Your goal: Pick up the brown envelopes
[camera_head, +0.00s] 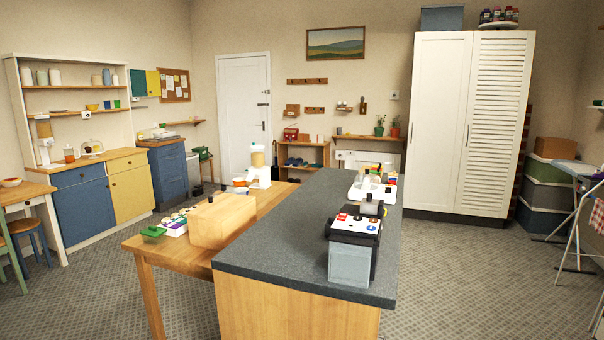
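I cannot make out any brown envelopes for certain in the head view. A small brown shape (292,110) is on the back wall right of the door, too small to tell what it is. Neither of my grippers shows in this view.
A dark-topped counter (270,254) stands close in front, bearing a grey box (350,264) with a black top part. A wooden table (147,250) adjoins its left side, with a wooden box (222,220). A white wardrobe (436,130) stands behind. Carpet (470,285) is clear at right.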

